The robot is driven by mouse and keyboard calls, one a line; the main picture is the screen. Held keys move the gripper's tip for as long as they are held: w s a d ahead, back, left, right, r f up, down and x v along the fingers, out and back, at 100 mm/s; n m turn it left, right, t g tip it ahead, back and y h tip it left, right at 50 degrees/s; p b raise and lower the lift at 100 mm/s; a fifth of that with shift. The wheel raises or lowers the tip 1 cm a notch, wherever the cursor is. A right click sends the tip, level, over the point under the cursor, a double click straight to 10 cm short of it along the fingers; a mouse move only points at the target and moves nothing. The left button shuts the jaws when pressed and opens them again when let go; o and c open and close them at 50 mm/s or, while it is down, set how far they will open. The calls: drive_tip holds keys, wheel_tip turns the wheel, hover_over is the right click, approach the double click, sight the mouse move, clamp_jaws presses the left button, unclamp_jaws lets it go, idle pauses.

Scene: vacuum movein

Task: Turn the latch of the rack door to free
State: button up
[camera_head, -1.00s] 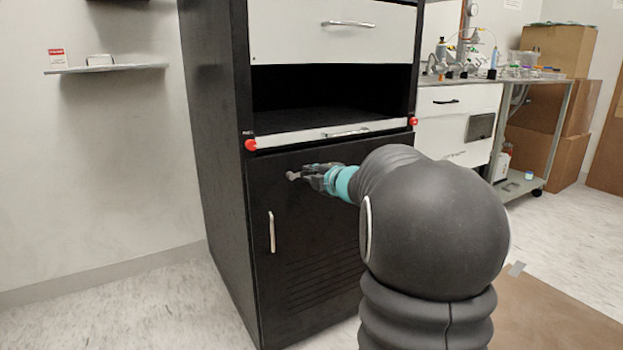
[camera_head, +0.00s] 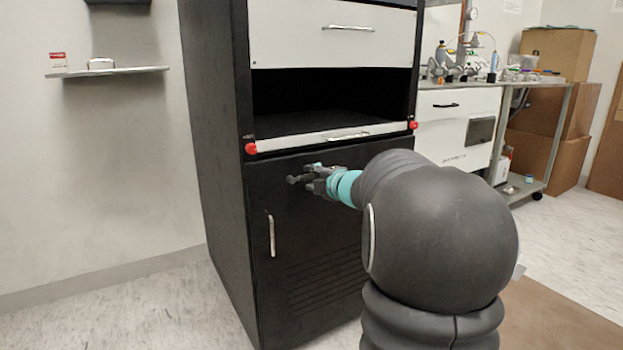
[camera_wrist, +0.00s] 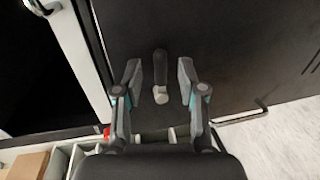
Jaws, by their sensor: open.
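The rack door (camera_head: 300,225) is the black lower panel of the tall black rack and looks closed. Its latch (camera_head: 293,180) is a small dark lever near the door's top. In the wrist view the latch (camera_wrist: 160,68) shows as a dark bar with a pale rounded end, pointing along the view's vertical. My gripper (camera_head: 312,182) is in front of the door at the latch. In the wrist view my open gripper (camera_wrist: 159,78) has one finger on each side of the latch, with a gap to both. Nothing is held.
A vertical silver handle (camera_head: 271,233) is lower on the door. Above it are a white shelf front (camera_head: 325,138) with red knobs (camera_head: 251,148) at its ends and an open dark bay (camera_head: 330,95). A wall shelf (camera_head: 110,71) is at left, a white bench (camera_head: 458,105) at right.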

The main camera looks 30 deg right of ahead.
drive_tip(key=s+r, duration=0.2)
drive_tip(key=s, duration=0.9)
drive_tip(key=shift+d, duration=0.15)
drive_tip(key=shift+r, duration=0.1)
drive_tip(key=s+d+f+m+g+h, duration=0.45)
drive_tip(key=d+m+h, duration=0.35)
drive_tip(key=d+m, duration=0.25)
drive_tip(key=s+a+f+m+g+p, duration=0.2)
drive_tip(key=s+a+f+m+g, duration=0.25)
drive_tip(key=s+m, duration=0.3)
drive_tip(key=s+a+f+m+g+y+p, duration=0.1)
drive_tip(key=s+a+m+y+p, duration=0.1)
drive_tip(key=s+a, duration=0.5)
drive_tip(key=s+a+m+g+y+p, duration=0.1)
drive_tip(key=s+a+g+y+p, duration=0.15)
drive_tip(key=a, duration=0.95)
drive_tip(key=s+a+r+n+t+y+p, duration=0.1)
drive_tip(key=s+a+r+p, duration=0.1)
drive_tip(key=a, duration=0.3)
drive_tip(key=s+a+r+n+t+y+p, duration=0.1)
drive_tip(key=s+a+r+y, duration=0.1)
drive_tip(key=a, duration=0.4)
drive_tip(key=shift+s+a+r+p, duration=0.25)
drive_tip(key=shift+r+p, duration=0.1)
drive_tip(key=shift+r, duration=0.2)
